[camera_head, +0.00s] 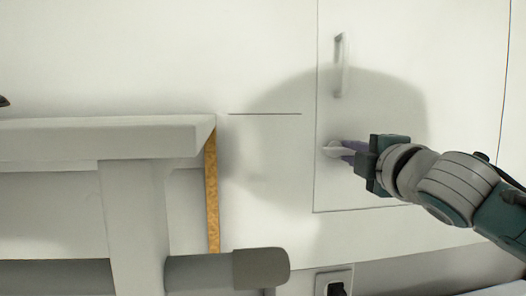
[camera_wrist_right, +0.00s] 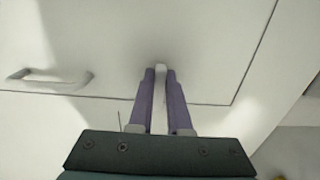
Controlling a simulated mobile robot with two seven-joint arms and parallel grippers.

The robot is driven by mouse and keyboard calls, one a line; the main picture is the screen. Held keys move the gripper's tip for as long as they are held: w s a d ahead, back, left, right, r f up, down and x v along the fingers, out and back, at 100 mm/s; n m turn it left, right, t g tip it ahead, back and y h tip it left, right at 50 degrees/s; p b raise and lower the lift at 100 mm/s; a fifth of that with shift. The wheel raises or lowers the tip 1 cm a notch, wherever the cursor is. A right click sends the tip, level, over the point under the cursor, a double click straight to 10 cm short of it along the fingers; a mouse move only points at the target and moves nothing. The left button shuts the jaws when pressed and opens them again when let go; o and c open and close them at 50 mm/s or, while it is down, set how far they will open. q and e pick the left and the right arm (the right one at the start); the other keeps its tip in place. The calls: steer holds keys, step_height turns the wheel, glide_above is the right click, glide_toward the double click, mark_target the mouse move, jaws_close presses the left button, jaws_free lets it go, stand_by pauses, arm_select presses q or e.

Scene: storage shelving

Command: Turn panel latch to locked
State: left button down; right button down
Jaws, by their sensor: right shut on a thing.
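The panel (camera_head: 385,100) is a pale door in the wall at the right of the head view, and it fills much of the right wrist view (camera_wrist_right: 200,35). Its latch (camera_head: 333,149) is a small white lever low on the panel's left side, pointing roughly sideways to the right. My right gripper (camera_head: 347,149) reaches it from the right. In the right wrist view the two purple fingers (camera_wrist_right: 160,85) are shut on the white latch lever (camera_wrist_right: 160,72), one on each side. The latch's base is largely hidden there.
A white pull handle (camera_head: 341,66) is fixed upright above the latch and also shows in the right wrist view (camera_wrist_right: 48,78). A white table or bench (camera_head: 110,139) stands at the left. A socket with a black plug (camera_head: 334,284) is below the panel.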

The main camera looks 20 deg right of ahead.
stand_by(0.3)
steer(key=c, duration=0.9)
jaws_free()
steer(key=shift+o, duration=0.2)
steer(key=shift+s+a+f+b, duration=0.1)
steer(key=shift+s+b, duration=0.2)
steer(key=shift+s, duration=0.25)
steer(key=b+v, duration=0.3)
steer(key=v, duration=0.6)
steer(key=shift+w, duration=0.1)
